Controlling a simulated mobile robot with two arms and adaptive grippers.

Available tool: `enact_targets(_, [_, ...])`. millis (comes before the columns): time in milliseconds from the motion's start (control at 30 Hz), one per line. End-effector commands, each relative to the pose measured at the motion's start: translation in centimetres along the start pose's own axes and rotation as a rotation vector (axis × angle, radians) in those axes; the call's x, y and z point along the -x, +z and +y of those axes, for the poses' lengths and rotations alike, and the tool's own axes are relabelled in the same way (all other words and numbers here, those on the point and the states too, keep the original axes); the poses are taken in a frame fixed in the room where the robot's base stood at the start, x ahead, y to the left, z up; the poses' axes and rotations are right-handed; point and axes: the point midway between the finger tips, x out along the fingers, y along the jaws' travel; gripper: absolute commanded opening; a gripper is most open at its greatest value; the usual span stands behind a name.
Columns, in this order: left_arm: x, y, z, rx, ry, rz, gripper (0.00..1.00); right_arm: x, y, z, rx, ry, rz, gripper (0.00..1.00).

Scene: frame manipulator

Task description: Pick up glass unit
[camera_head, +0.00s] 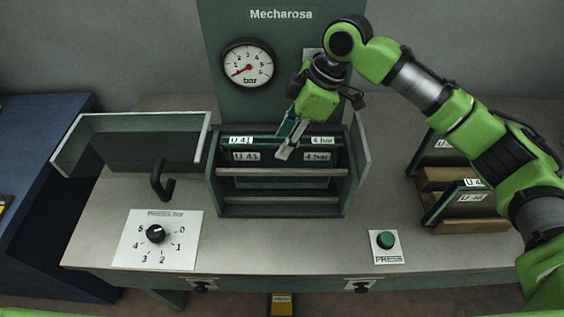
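Labelled dark panels, apparently glass units (280,163), stand in the green press frame (280,209) at the table's middle. Their white labels read "4 bar" on the right and a U number, not clearly legible, on the left. My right gripper (286,148) reaches down from the upper right, with its fingers at the middle of the panels' upper edges. I cannot tell whether the fingers are open or closed on a panel. More labelled panels (465,189) stand in a wooden rack at the right, partly hidden by my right arm. My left gripper is not in view.
An open green door (128,121) with a hook handle (161,181) stands left of the frame. A pressure dial knob (155,233) and a green press button (386,240) sit in front. A gauge (248,65) hangs on the back column. The front middle of the tabletop is clear.

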Motion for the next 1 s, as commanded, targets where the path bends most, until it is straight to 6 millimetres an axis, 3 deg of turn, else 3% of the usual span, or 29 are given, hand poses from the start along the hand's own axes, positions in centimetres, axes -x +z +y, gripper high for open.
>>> enact_targets(167, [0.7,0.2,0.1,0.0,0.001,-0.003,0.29,-1.8,0.0,0.0,0.0,-0.001,-0.001,0.35])
enact_targets(400, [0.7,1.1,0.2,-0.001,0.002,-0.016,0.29,-2.1,0.0,0.0,0.0,0.001,0.0,0.35])
enact_targets(533, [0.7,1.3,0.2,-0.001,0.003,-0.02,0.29,-2.1,0.0,0.0,0.0,0.0,0.0,0.04])
enact_targets(567, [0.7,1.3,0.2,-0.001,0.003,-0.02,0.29,-2.1,0.0,0.0,0.0,0.0,0.0,0.0])
enact_targets(1000, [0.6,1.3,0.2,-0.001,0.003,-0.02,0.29,-1.8,-0.2,0.1,0.002,0.004,0.004,0.0])
